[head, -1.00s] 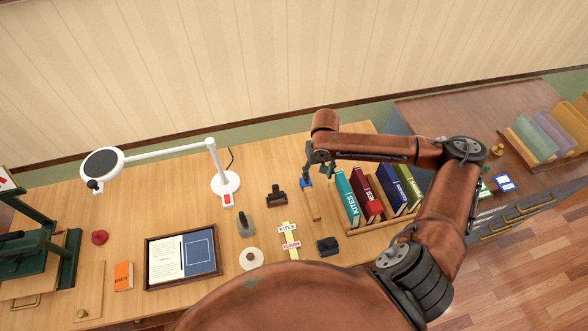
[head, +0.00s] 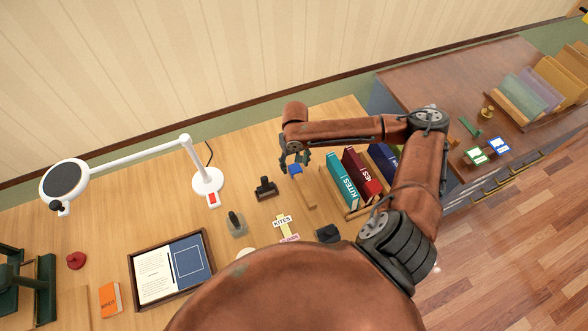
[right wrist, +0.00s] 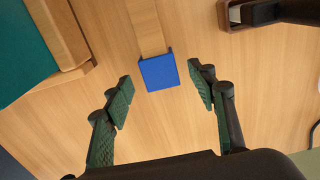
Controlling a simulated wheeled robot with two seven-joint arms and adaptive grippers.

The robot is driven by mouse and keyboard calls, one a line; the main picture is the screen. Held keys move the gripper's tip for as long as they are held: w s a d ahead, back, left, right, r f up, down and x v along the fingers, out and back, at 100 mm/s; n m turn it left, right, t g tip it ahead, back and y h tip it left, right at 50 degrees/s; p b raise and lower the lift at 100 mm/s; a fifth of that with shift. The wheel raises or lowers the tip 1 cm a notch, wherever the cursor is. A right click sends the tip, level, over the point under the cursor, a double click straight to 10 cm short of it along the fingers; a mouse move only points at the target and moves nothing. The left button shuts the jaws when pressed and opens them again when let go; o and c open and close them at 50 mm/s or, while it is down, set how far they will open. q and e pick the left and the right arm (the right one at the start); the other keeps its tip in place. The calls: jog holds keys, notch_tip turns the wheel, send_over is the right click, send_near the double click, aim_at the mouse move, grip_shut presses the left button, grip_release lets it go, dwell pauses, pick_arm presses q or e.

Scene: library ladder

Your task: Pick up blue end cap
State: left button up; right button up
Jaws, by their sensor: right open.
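The blue end cap (head: 295,169) sits at the far end of a light wooden strip (head: 306,192) on the desk, left of the row of books. In the right wrist view the cap (right wrist: 158,72) is a blue square against the strip's end. My right gripper (head: 297,159) is above the cap. In its wrist view, the green-padded fingers (right wrist: 163,90) are spread wide, one on each side of the cap, with clear gaps. They do not touch it. My left gripper does not show.
Upright books (head: 343,178) in a wooden rack stand right of the cap. A dark stamp-like object (head: 265,188) stands to its left, and a white lamp (head: 207,181) beyond that. Paper labels (head: 283,222) lie nearer. Bare desk surrounds the cap's far side.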

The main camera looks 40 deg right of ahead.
notch_tip(320, 180, down, 3)
jog(key=shift+r, duration=0.15)
jog(key=shift+c, duration=0.2)
jog(key=c, duration=1)
